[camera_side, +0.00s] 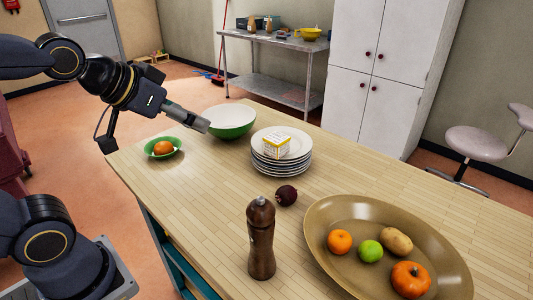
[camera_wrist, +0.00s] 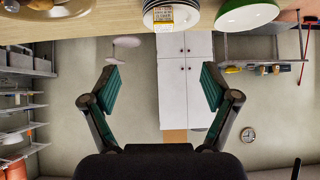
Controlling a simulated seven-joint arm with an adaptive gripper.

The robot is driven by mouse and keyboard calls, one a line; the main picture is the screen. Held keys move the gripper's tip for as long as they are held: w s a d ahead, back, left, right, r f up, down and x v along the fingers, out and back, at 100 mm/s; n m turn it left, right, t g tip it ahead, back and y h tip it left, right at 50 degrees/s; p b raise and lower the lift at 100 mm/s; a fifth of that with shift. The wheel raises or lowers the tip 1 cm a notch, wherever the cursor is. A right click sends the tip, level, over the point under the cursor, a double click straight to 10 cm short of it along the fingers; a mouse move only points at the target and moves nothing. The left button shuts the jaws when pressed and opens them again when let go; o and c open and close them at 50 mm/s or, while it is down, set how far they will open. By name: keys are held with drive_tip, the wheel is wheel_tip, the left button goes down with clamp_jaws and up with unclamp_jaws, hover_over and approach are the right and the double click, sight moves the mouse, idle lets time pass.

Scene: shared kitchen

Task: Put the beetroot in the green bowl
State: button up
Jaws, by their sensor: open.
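The dark purple beetroot (camera_side: 286,195) lies on the wooden table, in front of the plate stack and behind the pepper mill. A large green bowl with a white inside (camera_side: 230,122) stands at the table's far edge; it also shows in the wrist view (camera_wrist: 248,17). A smaller green bowl (camera_side: 163,149) at the left holds an orange fruit. My gripper (camera_side: 203,124) is above the table's left part, between the two green bowls in the picture and apart from the beetroot. In the wrist view my gripper (camera_wrist: 161,85) is open and empty. I cannot make out the beetroot there.
A stack of white plates (camera_side: 282,157) carries a small yellow-and-white box (camera_side: 276,145). A tall brown pepper mill (camera_side: 261,238) stands near the front edge. A brown oval tray (camera_side: 440,245) holds several fruits and vegetables. The table's left middle is clear.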

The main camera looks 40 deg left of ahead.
drive_tip(key=w+d+f+t, duration=0.1)
drive_tip(key=w+t, duration=0.1)
drive_tip(key=w, duration=0.6)
drive_tip(key=m+h, duration=0.2)
hover_over(280, 192)
drive_tip(key=s+a, duration=0.2)
drive_tip(key=s, duration=0.1)
wheel_tip(280, 192, down, 13)
drive_tip(key=f+g, duration=0.1)
drive_tip(key=f, duration=0.2)
drive_tip(key=f+g, duration=0.1)
drive_tip(key=f, duration=0.2)
drive_tip(key=d+f+g, duration=0.1)
drive_tip(key=f, duration=0.1)
drive_tip(key=shift+s+d+f+h, duration=0.1)
drive_tip(key=shift+s+f+h, duration=0.2)
drive_tip(key=shift+s+f, duration=0.1)
drive_tip(key=x, duration=0.6)
drive_tip(key=shift+w+f, duration=0.2)
drive_tip(key=shift+w, duration=0.1)
drive_tip(key=c, duration=1.4)
